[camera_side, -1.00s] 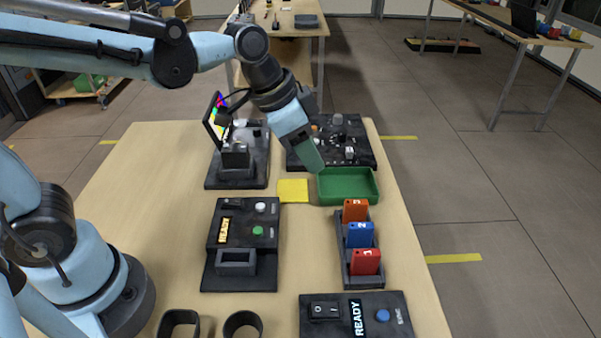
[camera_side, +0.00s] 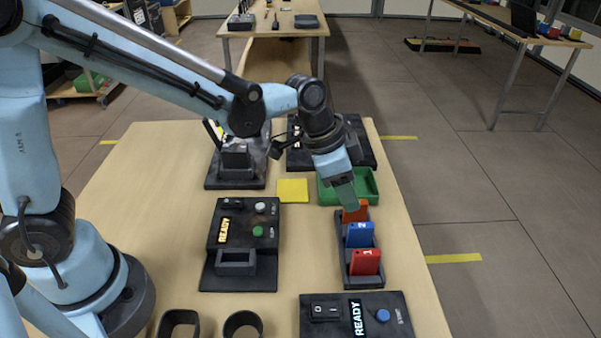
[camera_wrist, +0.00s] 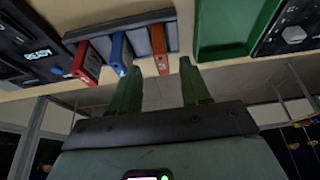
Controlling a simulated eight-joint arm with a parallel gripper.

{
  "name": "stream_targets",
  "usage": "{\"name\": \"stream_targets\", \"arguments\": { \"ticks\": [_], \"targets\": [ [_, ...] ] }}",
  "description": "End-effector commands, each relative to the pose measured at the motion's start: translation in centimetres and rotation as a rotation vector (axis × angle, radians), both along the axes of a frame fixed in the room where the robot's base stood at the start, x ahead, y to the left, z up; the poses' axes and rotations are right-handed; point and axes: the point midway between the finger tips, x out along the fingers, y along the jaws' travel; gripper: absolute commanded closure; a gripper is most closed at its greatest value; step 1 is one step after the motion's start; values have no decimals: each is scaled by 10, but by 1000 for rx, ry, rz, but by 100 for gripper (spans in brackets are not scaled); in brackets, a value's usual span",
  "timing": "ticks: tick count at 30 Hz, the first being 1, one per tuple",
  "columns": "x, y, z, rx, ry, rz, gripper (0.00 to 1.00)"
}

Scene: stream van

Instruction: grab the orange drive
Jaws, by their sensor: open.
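The orange drive (camera_side: 356,213) stands at the far end of a dark rack (camera_side: 346,269), its top partly hidden by my gripper in the side view. In the wrist view the orange drive (camera_wrist: 159,47) sits at the right of the row. My gripper (camera_side: 350,203) is open and empty, with its fingertips at the orange drive's upper end in the side view. In the wrist view the two fingers (camera_wrist: 158,73) are spread, below and to either side of the drive's near end. I cannot tell if they touch it.
A blue drive (camera_side: 360,235) and a red drive (camera_side: 365,262) stand in the same rack, nearer the camera. A green tray (camera_side: 370,184) is just behind the rack. A yellow pad (camera_side: 293,191) and a READY device (camera_side: 242,240) are to the left. A switch box (camera_side: 355,316) stands in front.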

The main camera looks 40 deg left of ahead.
Motion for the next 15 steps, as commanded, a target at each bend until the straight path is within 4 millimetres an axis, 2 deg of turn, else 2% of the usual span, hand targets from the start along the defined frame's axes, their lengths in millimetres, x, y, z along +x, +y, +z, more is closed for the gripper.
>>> {"name": "stream_targets", "arguments": {
  "ticks": [15],
  "targets": [
    [17, -14, -44, 1, -1, 0, 53]
  ]
}}
